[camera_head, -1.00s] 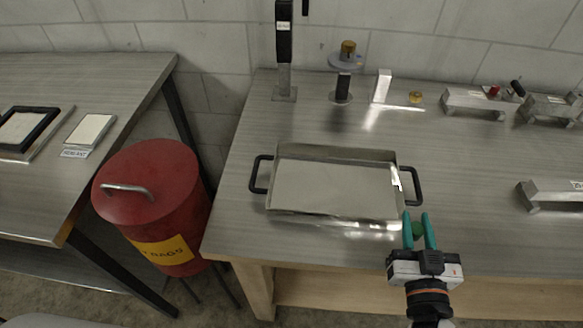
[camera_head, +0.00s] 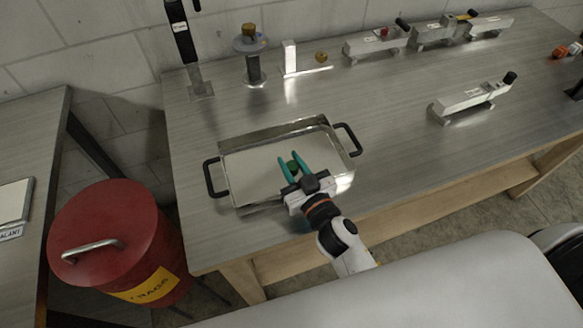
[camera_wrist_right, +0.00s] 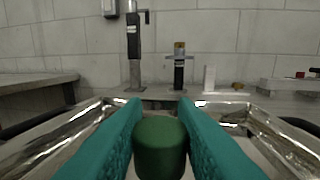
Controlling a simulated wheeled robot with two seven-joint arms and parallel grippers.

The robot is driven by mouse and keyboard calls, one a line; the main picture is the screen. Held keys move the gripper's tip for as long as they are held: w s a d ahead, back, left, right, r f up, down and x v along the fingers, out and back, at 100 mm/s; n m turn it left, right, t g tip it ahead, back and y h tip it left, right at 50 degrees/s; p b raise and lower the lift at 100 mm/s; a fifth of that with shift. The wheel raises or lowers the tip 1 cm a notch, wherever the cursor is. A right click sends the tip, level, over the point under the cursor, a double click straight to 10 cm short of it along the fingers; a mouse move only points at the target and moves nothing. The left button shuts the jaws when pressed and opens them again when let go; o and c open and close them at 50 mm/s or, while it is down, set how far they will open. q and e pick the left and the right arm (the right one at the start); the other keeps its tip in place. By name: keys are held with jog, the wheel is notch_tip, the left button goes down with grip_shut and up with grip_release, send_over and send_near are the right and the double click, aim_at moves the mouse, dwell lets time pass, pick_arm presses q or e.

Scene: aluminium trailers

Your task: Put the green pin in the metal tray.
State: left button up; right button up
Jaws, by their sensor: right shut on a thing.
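The green pin (camera_wrist_right: 160,147) is a short dark green cylinder between the teal fingers of my right gripper (camera_head: 293,166). In the right wrist view the fingers press on it from both sides. The metal tray (camera_head: 235,191) is a shallow shiny rectangular pan with two black handles, on the grey table. In the head view my right gripper and the pin appear over the tray's inside, near its front right part. The tray's walls show on both sides of the fingers in the wrist view. I cannot tell the pin's height above the tray floor. My left gripper is not in view.
A red bin (camera_head: 112,240) with a yellow label stands left of the table. A tall black post (camera_head: 186,45), a dark stand (camera_head: 253,65) and a white block (camera_head: 289,57) stand behind the tray. Metal fixtures (camera_head: 465,103) lie to the right.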

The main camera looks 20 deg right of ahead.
jog(key=shift+f, duration=0.6)
jog(key=shift+f, duration=0.1)
jog(key=o, duration=0.5)
jog(key=shift+f, duration=0.15)
jog(key=o, duration=0.5)
jog(key=shift+c, duration=0.2)
jog(key=shift+s+r, duration=0.15)
jog(key=shift+r, duration=0.1)
jog(key=s+b, duration=0.1)
jog(key=s, duration=0.2)
jog(key=s+d+b, duration=0.1)
jog(key=s, duration=0.6)
jog(key=shift+s+d+f+b, duration=0.15)
jog(key=shift+s+d+b, duration=0.05)
jog(key=shift+d+b, duration=0.2)
jog(key=shift+s+d, duration=0.1)
jog(key=shift+s, duration=0.55)
